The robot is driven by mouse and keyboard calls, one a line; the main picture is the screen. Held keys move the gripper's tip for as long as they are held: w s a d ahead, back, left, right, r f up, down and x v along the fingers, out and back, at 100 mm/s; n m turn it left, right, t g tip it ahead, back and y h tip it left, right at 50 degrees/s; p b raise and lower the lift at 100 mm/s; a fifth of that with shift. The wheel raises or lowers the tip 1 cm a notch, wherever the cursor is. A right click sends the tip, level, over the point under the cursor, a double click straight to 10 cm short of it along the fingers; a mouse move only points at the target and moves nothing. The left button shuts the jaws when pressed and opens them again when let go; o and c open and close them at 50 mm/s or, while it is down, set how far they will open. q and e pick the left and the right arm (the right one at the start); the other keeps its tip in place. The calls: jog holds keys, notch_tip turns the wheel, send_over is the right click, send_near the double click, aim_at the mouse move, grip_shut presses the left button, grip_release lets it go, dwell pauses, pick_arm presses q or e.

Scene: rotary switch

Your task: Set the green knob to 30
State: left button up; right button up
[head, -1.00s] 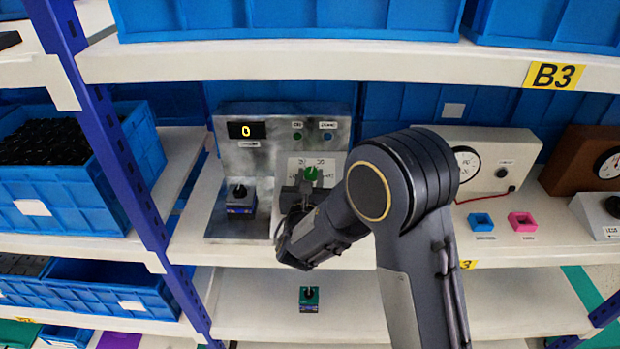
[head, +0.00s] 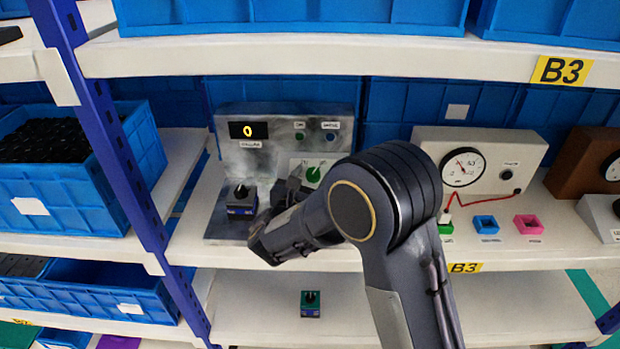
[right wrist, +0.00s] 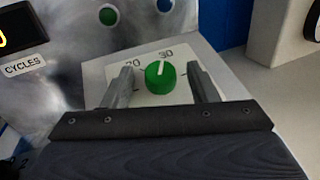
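The green knob (right wrist: 160,77) sits on a white dial plate (right wrist: 200,61) on the metal panel. In the right wrist view its white pointer line is near the "30" mark, with another number, partly hidden, to its left. My right gripper (right wrist: 168,84) is open, one finger on each side of the knob with visible gaps. In the head view the knob (head: 313,174) shows just right of my right gripper (head: 292,186). The panel's display (head: 248,130) reads 0. My left gripper is not in view.
A black-knobbed blue box (head: 241,200) stands on the panel's base at left. A gauge box (head: 480,160) and small coloured trays (head: 486,224) are to the right. An upper shelf (head: 330,58) runs above, and a blue upright (head: 115,150) stands left.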

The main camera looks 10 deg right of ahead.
jog(key=shift+s+a+f, duration=0.1)
jog(key=shift+s+a, duration=0.15)
jog(key=b+v, duration=0.2)
jog(key=v, duration=0.4)
jog(key=shift+s+a, duration=0.1)
jog(key=shift+s, duration=0.05)
jog(key=shift+s+a, duration=0.2)
jog(key=shift+s, duration=0.15)
